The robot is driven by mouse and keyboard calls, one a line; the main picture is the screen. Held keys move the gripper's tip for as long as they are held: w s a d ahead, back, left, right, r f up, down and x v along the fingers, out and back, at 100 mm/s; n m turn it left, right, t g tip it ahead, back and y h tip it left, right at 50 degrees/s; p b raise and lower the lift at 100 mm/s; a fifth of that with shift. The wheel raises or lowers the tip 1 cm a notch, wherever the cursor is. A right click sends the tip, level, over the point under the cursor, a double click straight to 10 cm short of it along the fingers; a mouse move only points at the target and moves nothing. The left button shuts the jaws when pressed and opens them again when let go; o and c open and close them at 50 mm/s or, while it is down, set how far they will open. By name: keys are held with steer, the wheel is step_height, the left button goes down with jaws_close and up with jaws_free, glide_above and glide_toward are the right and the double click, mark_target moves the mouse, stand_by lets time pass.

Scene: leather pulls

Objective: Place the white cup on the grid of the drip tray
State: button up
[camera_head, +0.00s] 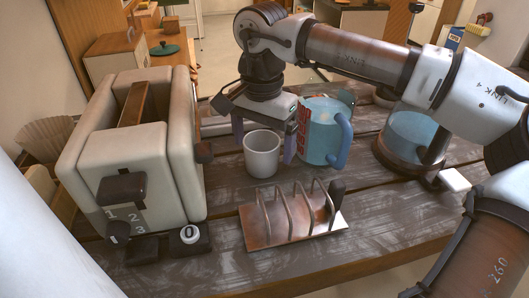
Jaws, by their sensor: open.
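The white cup (262,153) stands upright on the dark wooden table, in the middle of the view. My gripper (263,142) is open above and around it, with one finger on its left side and one on its right. I cannot tell whether either finger touches the cup. The cup's front wall and rim are visible; its far side is partly hidden. I cannot make out a drip tray or its grid in this view.
A cream toaster (135,150) stands left of the cup. A wire rack on a copper base (300,235) lies in front. A blue-handled clear jug (325,130) stands close right of the cup, with a glass pot (410,135) farther right. Bare planks (385,220) lie front right.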

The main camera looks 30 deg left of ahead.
steer(key=shift+c, duration=0.2)
steer(key=c, duration=1.2)
steer(key=shift+r, duration=0.1)
steer(key=shift+c, duration=0.2)
step_height(320, 180, up, 20)
steer(key=p, duration=0.3)
